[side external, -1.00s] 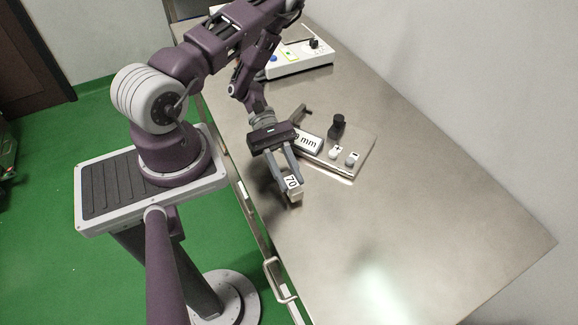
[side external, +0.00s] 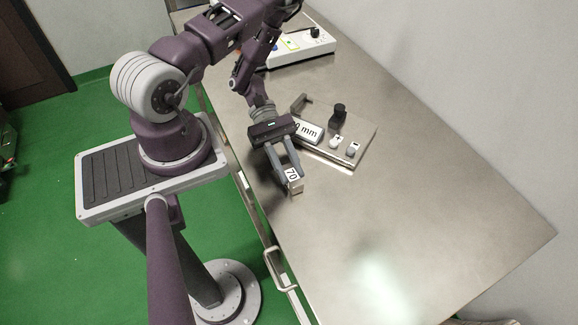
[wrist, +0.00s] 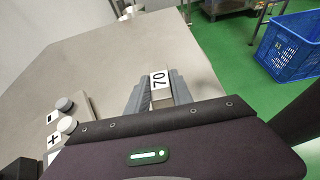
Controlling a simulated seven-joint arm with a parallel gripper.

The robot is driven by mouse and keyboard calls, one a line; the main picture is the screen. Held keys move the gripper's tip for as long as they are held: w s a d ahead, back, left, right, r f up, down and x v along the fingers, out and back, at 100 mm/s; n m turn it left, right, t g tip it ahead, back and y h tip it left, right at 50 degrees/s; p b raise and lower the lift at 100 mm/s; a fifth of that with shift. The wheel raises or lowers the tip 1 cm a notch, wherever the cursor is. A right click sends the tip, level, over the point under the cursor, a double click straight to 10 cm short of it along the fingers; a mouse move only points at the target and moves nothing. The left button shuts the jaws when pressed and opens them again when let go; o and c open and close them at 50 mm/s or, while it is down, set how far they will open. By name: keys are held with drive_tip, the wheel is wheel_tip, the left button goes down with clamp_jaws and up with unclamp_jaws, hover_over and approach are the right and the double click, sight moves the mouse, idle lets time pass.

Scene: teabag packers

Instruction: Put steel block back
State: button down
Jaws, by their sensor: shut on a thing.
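The steel block (side external: 293,183), with a white label reading "70", is held between the fingertips of my gripper (side external: 289,175). It is over the steel table near its left edge; I cannot tell whether it touches the table. In the wrist view the block (wrist: 160,88) sits between the two grey fingers of my gripper (wrist: 158,92), label facing the camera. My gripper is shut on it.
A flat steel plate device (side external: 366,133) stands just beyond my gripper, with a "mm" display (side external: 309,131), a black knob (side external: 338,113) and plus and minus buttons (side external: 336,141). A white control box (side external: 310,46) is at the back. The table's near right is clear. A blue crate (wrist: 288,45) stands on the floor.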

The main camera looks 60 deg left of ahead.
drive_tip(key=c, duration=1)
unclamp_jaws()
drive_tip(key=shift+f, duration=0.1)
drive_tip(key=shift+c, duration=0.2)
drive_tip(key=shift+a, duration=0.1)
drive_tip(key=v, duration=0.6)
drive_tip(key=shift+w+a+r, duration=0.1)
drive_tip(key=shift+a+r, duration=0.2)
drive_tip(key=w+d+r+m+g+y, duration=0.15)
drive_tip(key=r+m, duration=0.25)
drive_tip(key=r, duration=0.4)
drive_tip(key=w+d+r+m+g+y, duration=0.1)
drive_tip(key=w+d+r+m+y, duration=0.2)
drive_tip(key=r, duration=0.4)
drive_tip(key=s+d+r+m+t+y, duration=0.2)
drive_tip(key=s+r+m+t+y, duration=0.2)
drive_tip(key=r, duration=0.4)
drive_tip(key=s+d+r+m+t+y, duration=0.2)
drive_tip(key=s+r+m+t+y, duration=0.2)
drive_tip(key=s+r+m, duration=0.3)
drive_tip(key=shift+s+d+r+y, duration=0.25)
drive_tip(key=shift+r+y, duration=0.2)
drive_tip(key=shift+r, duration=0.25)
